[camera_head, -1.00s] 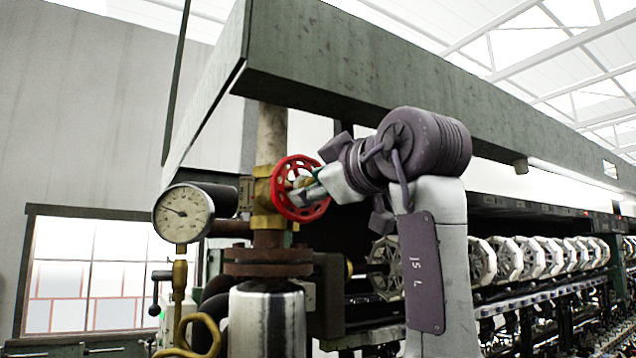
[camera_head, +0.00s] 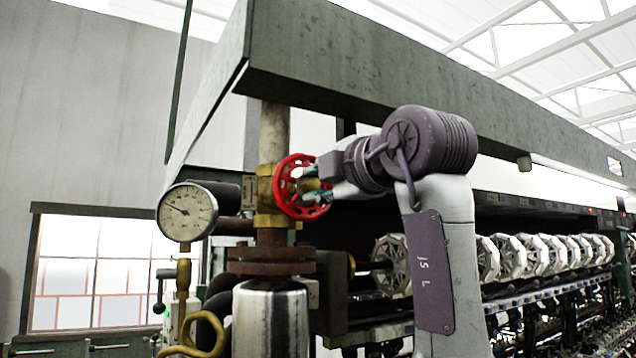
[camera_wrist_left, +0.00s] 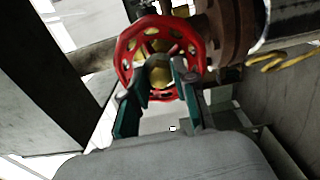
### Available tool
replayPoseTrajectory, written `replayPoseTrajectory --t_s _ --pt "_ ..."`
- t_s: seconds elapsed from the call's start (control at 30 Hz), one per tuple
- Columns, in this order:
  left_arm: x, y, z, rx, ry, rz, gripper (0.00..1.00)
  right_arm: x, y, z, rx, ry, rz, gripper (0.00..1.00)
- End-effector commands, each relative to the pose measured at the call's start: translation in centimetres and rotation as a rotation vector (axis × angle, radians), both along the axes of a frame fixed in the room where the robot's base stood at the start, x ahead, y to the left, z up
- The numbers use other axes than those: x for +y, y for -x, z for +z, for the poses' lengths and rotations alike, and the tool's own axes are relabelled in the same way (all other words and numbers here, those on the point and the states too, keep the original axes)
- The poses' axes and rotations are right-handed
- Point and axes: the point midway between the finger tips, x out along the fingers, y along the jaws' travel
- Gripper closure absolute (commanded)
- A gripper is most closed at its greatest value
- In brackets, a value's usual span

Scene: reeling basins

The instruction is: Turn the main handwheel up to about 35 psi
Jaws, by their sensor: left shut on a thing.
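The red main handwheel (camera_head: 284,189) sits on a brass valve (camera_head: 266,184) on a vertical pipe. My left gripper (camera_head: 312,188) comes to the wheel from the right and is shut on it. In the left wrist view the gripper's two teal fingers (camera_wrist_left: 160,78) reach the face of the red wheel (camera_wrist_left: 126,52), one on each side of its hub. The round white pressure gauge (camera_head: 187,211) is left of the valve. Its thin dark needle points to the upper left; the numbers are too small to read. My right gripper is not in view.
A green beam (camera_head: 350,60) runs overhead, above the wheel and my arm. A flanged pipe (camera_head: 270,262) and steel cylinder (camera_head: 270,315) stand below the valve. A row of white reels (camera_head: 510,258) extends to the right behind my arm.

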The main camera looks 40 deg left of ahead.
Motion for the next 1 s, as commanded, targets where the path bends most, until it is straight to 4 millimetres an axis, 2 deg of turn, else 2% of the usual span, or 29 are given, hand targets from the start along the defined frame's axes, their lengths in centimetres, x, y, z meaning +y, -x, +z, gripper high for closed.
replayPoseTrajectory --t_s 0.43,0.6,0.77,0.8,0.9,1.0 --pt "0.00 -0.03 -0.09 -0.665 0.196 -0.001 1.00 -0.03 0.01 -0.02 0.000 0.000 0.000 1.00" --pt "0.01 -0.04 -0.13 -0.771 0.227 0.000 1.00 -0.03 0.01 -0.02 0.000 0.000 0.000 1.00" --pt "0.02 -0.05 -0.16 -0.773 0.228 0.000 1.00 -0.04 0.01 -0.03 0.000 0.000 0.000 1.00" --pt "0.02 -0.05 -0.17 -0.773 0.229 0.000 0.71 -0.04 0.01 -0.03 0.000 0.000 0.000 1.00" --pt "0.02 -0.05 -0.17 -0.772 0.229 0.000 0.54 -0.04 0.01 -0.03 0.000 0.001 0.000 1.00" --pt "0.01 -0.04 -0.13 -0.771 0.227 0.000 0.54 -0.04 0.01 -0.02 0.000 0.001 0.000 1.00"
